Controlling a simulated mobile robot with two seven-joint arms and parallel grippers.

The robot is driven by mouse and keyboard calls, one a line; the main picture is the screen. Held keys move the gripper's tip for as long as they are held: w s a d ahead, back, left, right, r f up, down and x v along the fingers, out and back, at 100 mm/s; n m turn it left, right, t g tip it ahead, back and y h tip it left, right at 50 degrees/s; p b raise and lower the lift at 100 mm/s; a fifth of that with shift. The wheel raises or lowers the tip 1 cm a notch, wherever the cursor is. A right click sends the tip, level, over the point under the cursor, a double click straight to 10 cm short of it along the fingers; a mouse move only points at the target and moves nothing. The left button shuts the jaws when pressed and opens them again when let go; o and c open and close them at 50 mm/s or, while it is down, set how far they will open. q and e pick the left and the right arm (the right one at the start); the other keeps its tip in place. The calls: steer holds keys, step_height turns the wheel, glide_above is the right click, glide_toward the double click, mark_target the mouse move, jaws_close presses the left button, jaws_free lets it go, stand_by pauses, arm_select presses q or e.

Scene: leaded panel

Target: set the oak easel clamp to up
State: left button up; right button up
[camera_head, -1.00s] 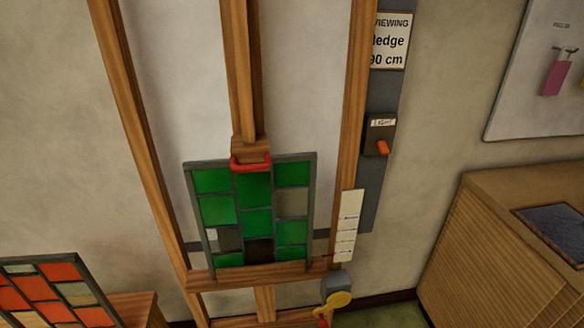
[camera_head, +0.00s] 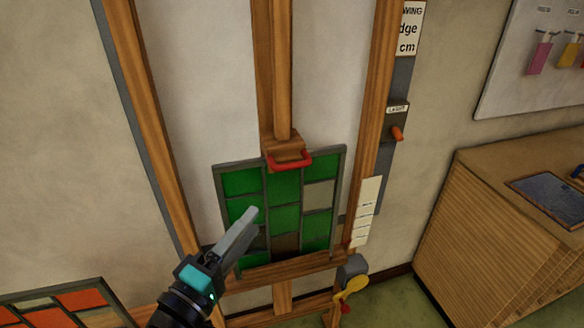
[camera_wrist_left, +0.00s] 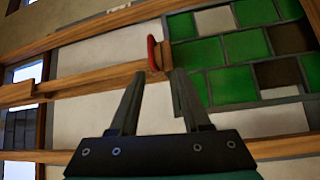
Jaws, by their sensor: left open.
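The oak easel clamp (camera_head: 284,148) is a wooden block on the easel's centre post, with a red handle (camera_head: 291,162) along its lower front. It sits down at the top edge of a green leaded panel (camera_head: 285,186) standing on the easel ledge (camera_head: 290,268). In the left wrist view the red handle (camera_wrist_left: 152,52) is just beyond my fingertips, with the panel (camera_wrist_left: 233,60) to the right. My left gripper (camera_head: 247,222) is in front of the panel, below and left of the clamp. Its fingers (camera_wrist_left: 152,82) are apart and empty. My right gripper is not in view.
A light switch box (camera_head: 397,122) with an orange lever is right of the easel. An orange panel (camera_head: 65,308) lies lower left. A wooden cabinet (camera_head: 480,215) stands at right.

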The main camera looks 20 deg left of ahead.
mark_target(292, 167)
arm_select(q)
steer(key=x, duration=0.4)
steer(key=r+p+x, duration=0.1)
steer(key=x, duration=0.4)
steer(key=r+x, duration=0.1)
steer(key=x, duration=0.4)
steer(key=shift+d+p, duration=0.1)
steer(key=shift+p, duration=0.25)
steer(key=shift+w+d, duration=0.1)
steer(key=shift+w, duration=0.35)
steer(key=shift+c, duration=0.2)
jaws_close()
steer(key=shift+r, duration=0.1)
stand_by(0.5)
